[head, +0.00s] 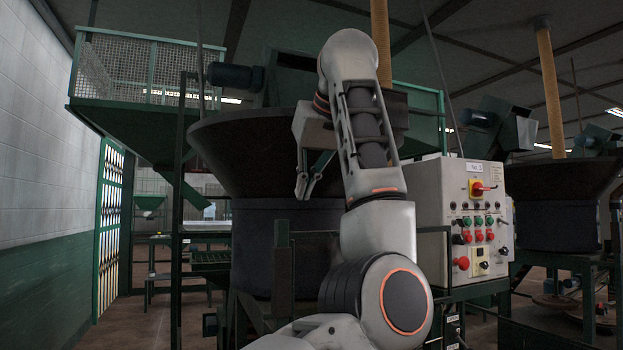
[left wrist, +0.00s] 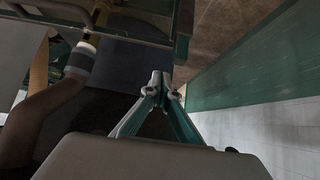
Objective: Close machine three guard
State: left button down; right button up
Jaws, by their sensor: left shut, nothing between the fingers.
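A machine with a wide dark hopper (head: 250,135) above a drum stands in the middle of the head view, partly hidden by my left arm. A control box (head: 430,215) with a small label, too small to read surely, is to its right. A green mesh guard (head: 150,68) rises above the hopper at upper left. I cannot tell which part is the machine three guard or its state. My left gripper (head: 308,186) hangs in front of the hopper, shut and empty. Its fingertips meet in the left wrist view (left wrist: 163,88). My right gripper is in neither view.
A green barred gate (head: 109,228) stands by the white and green wall (head: 35,170) at left. A second hopper machine (head: 560,200) is at right. Green frame posts (head: 180,210) stand left of the drum. Bare floor (head: 145,325) shows at lower left.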

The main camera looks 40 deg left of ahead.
pick_arm(q)
notch_tip(320, 180, down, 6)
jog(key=a+b, duration=0.1)
jog(key=a, duration=0.1)
jog(key=shift+w+b, duration=0.3)
jog(key=shift+w, duration=0.05)
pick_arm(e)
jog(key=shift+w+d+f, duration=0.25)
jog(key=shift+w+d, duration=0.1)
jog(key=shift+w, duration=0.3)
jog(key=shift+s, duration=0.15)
